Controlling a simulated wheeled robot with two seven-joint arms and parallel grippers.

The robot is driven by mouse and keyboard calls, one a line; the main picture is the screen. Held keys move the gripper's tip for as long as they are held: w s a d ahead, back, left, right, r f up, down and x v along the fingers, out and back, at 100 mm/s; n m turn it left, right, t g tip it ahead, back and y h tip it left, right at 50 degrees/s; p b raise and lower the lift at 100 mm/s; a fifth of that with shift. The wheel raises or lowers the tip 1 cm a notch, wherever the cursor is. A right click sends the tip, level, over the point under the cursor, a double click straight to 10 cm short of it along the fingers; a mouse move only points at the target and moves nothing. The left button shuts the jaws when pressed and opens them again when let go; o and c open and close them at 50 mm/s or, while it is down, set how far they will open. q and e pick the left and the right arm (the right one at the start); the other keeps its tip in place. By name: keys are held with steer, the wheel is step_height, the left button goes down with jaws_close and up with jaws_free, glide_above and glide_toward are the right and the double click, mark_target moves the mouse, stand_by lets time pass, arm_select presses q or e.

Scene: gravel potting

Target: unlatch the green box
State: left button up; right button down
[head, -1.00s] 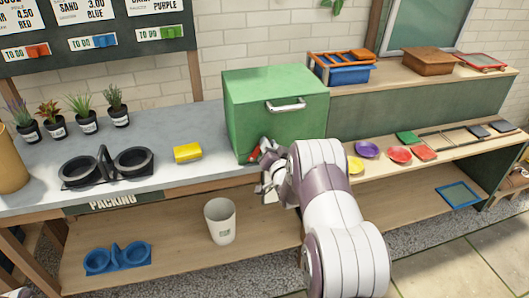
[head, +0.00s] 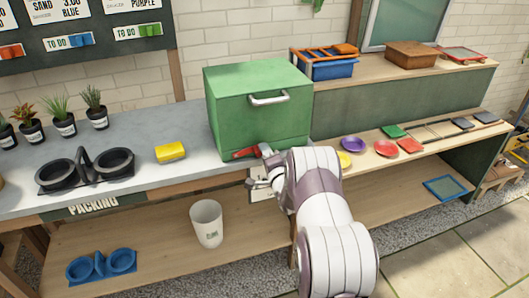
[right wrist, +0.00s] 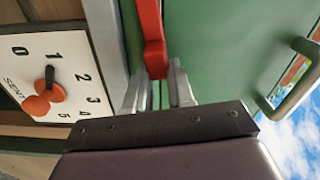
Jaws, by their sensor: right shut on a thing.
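The green box (head: 258,112) stands on the grey bench with its lid down and a pale handle (head: 268,99) on its front. A red latch (head: 245,153) sits low on its front and lies nearly level in the head view. It also shows in the right wrist view (right wrist: 151,35). My right gripper (right wrist: 157,88) is shut on the latch's end, with a finger on each side. In the head view the right gripper (head: 267,165) is partly hidden by my own arm. My left gripper is out of view.
A white dial card (right wrist: 48,75) with numbers and a red knob is close beside the gripper. A yellow block (head: 170,152) and black pot holder (head: 85,170) are left of the box. Coloured saucers lie right. A white bucket (head: 207,224) stands below.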

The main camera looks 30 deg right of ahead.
steer(key=shift+f+m, duration=0.25)
steer(key=shift+m, duration=0.05)
stand_by(0.4)
steer(key=c, duration=1)
jaws_free()
steer(key=shift+o, duration=0.2)
steer(key=shift+w+f, duration=0.1)
steer(key=v, duration=1.2)
steer(key=shift+s+p, duration=0.4)
steer(key=shift+f, duration=0.1)
